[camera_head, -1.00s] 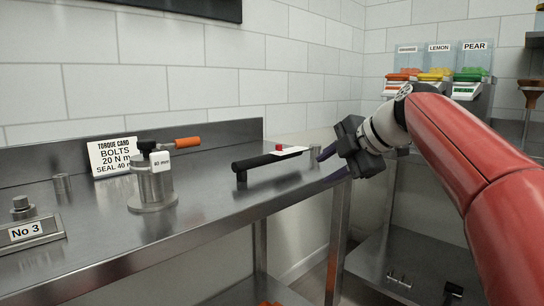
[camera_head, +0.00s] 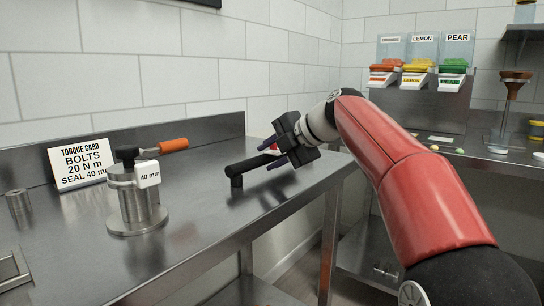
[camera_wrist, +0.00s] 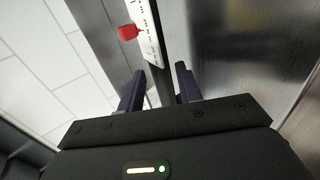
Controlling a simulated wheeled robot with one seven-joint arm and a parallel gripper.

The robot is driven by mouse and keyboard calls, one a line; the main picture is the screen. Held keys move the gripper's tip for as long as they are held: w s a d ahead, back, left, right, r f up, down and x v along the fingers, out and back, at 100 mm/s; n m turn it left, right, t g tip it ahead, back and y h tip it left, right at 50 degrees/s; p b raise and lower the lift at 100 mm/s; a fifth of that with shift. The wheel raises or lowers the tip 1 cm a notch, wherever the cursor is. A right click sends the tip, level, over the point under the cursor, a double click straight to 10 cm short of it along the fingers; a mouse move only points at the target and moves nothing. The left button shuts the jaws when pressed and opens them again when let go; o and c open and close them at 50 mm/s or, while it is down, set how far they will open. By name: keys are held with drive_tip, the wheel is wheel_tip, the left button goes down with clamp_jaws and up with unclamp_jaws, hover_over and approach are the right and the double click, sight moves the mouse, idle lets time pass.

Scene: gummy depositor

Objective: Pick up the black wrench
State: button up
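The strip lines up roughly with the gap between the fingers.
A metal cylinder (camera_head: 137,208) with an orange-handled tool (camera_head: 173,146) and a 40 mm tag (camera_head: 148,174) stands left of the wrench. A torque card (camera_head: 79,164) leans at the back. Dispensers (camera_head: 418,76) stand at the right. The table front (camera_head: 190,240) is clear.

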drive_tip(key=shift+x, duration=1.15)
clamp_jaws()
wheel_tip(320, 180, up, 10)
drive_tip(key=p, duration=0.2)
drive_tip(key=shift+p, duration=0.4)
drive_tip(key=shift+c, duration=1.5)
unclamp_jaws()
clamp_jaws()
